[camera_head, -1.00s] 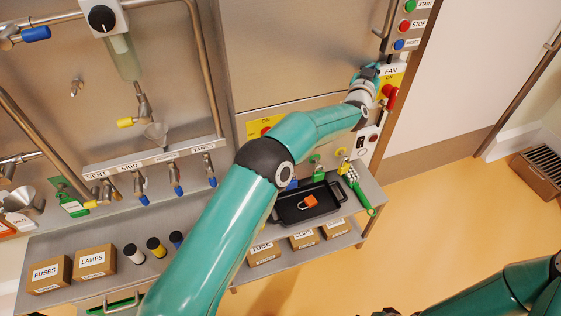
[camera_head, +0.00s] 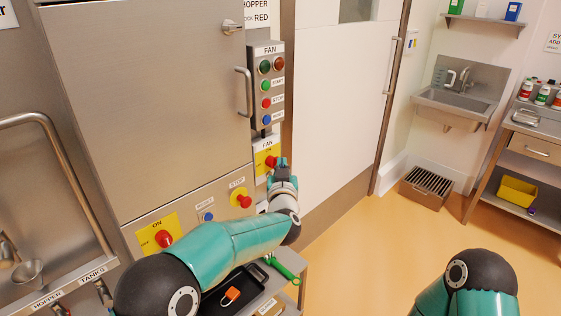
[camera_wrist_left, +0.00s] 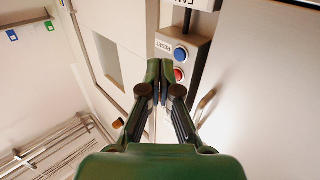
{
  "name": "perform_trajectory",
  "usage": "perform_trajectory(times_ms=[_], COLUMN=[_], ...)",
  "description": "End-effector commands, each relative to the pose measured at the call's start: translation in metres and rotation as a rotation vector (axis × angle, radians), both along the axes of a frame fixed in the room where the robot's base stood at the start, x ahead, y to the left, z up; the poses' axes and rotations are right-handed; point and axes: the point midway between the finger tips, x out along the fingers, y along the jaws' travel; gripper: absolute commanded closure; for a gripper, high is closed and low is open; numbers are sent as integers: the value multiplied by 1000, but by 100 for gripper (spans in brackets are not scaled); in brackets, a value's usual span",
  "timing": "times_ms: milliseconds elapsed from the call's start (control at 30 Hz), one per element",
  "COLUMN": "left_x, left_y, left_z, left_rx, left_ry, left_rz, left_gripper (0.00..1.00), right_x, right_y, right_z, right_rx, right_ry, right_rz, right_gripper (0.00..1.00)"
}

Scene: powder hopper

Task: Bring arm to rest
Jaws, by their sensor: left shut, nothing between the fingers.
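My left arm (camera_head: 225,245) reaches in from the bottom left over the bench. My left gripper (camera_head: 281,162) is shut and empty, in front of the fan isolator plate beside its red knob (camera_head: 271,161). In the left wrist view the shut fingertips (camera_wrist_left: 160,74) point toward the fan button box (camera_wrist_left: 186,62), just left of its blue reset button (camera_wrist_left: 181,54) and red stop button (camera_wrist_left: 179,75). I see no clear contact. My right arm (camera_head: 478,280) shows only in part at the bottom right; its gripper is out of view.
A black tray (camera_head: 214,305) with an orange padlock (camera_head: 231,294) lies under my left arm, with a green-handled tool (camera_head: 283,270) beside it. The floor (camera_head: 365,250) between the arms is clear.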

Motion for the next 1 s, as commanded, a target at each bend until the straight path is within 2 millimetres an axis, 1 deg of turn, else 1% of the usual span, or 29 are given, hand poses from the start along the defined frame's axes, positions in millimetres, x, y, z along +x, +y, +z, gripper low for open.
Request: perform_trajectory(times_ms=[67, 167, 267, 300, 333, 367, 400, 467, 500, 567, 600, 667, 700, 767, 800, 833, 867, 900, 1000], left_x=[-3, -6, -14, -21, -27, -35, -47, -69, -86, -114, -135, -169, -194, -233, -260, -281, -301, -327, -383], left_y=[2, 13, 31, 40, 47, 55, 66, 81, 91, 105, 114, 127, 134, 145, 150, 154, 157, 161, 166], left_z=[-12, -42, -91, -116, -135, -155, -181, -219, -243, -277, -297, -326, -343, -365, -377, -385, -392, -398, -407], left_rx=[4, 10, 14, 12, 11, 7, 0, -14, -27, -49, -65, -96, -118, -154, -179, -198, -217, -243, -302], left_ry=[22, 79, 179, 232, 273, 319, 382, 478, 545, 645, 713, 818, 889, 995, 1066, 1117, 1167, 1231, 1366], left_rz=[-4, -17, -40, -50, -58, -66, -75, -89, -96, -104, -108, -111, -112, -112, -111, -111, -108, -106, -99], left_gripper=[100, 100, 100, 100, 100, 100, 100, 100, 100, 100, 100, 100, 100, 100, 100, 100, 100, 100, 100], right_x=[0, 0, 0, 0, 0, 0, 0, 0, 0, 0, 0, 0, 0, 0, 0, 0, 0, 0, 0], right_y=[0, 0, 0, 0, 0, 0, 0, 0, 0, 0, 0, 0, 0, 0, 0, 0, 0, 0, 0], right_z=[-1, -1, -1, -1, -1, -1, -1, -1, -1, -1, -1, -1, -1, -1, -1, -1, -1, -1, -1], right_rx=[0, 0, 0, 0, 0, 0, 0, 0, 0, 0, 0, 0, 0, 0, 0, 0, 0, 0, 0], right_ry=[0, 0, 0, 0, 0, 0, 0, 0, 0, 0, 0, 0, 0, 0, 0, 0, 0, 0, 0], right_rz=[0, 0, 0, 0, 0, 0, 0, 0, 0, 0, 0, 0, 0, 0, 0, 0, 0, 0, 0], right_gripper=[56, 56, 56, 56, 56, 56, 56, 56, 56, 56, 56, 56, 56, 56, 56, 56, 56, 56, 56])
